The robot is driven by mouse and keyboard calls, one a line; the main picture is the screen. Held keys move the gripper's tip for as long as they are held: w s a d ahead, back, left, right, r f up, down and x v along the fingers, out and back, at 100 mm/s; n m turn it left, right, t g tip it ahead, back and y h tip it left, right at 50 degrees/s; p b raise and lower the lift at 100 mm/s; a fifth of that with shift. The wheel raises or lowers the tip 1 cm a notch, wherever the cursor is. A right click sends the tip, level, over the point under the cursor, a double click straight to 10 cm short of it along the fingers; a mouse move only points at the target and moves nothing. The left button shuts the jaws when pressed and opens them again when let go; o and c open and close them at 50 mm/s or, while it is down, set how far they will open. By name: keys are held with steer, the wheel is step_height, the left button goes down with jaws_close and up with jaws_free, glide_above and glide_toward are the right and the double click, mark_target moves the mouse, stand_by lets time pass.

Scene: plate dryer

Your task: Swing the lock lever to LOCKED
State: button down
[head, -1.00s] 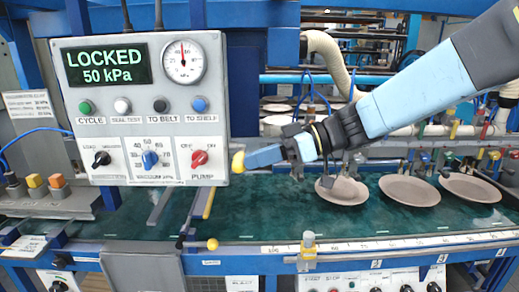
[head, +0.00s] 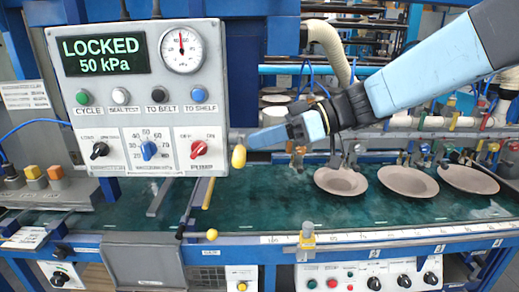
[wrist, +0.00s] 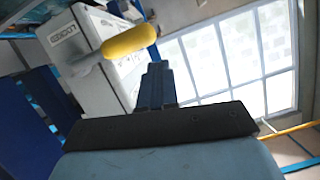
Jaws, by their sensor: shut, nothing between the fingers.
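The grey control box (head: 140,95) shows LOCKED and 50 kPa on its green-lettered display (head: 100,56). A lever with a yellow grip (head: 239,157) hangs down at the box's lower right side. The yellow grip (wrist: 130,41) also shows in the wrist view, ahead and to the left of my fingers. My gripper (head: 255,139) is shut and empty, its tip just right of the lever's upper part. I cannot tell whether it touches the lever. The shut fingers (wrist: 156,78) point up the middle of the wrist view.
Several pale plates (head: 409,181) lie on the wet green belt (head: 300,207) at the right. A red pump knob (head: 199,149) is on the box's face.

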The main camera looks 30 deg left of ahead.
steer(key=v, duration=1.1)
steer(key=shift+s+r, duration=0.25)
steer(key=s+d+f+m+t+h, duration=0.2)
steer(key=d+m, duration=0.5)
steer(key=d, duration=0.5)
steer(key=s+d+f+m+t+h, duration=0.2)
steer(key=d+m+t+h, duration=0.4)
steer(key=d, duration=0.6)
steer(key=s+d+f+m+t+h, duration=0.2)
steer(key=d+f+m+t+h, duration=0.2)
steer(key=d+m, duration=0.5)
steer(key=d+t, duration=0.1)
steer(key=d, duration=0.2)
steer(key=shift+d+f, duration=0.2)
steer(key=shift+f, duration=0.2)
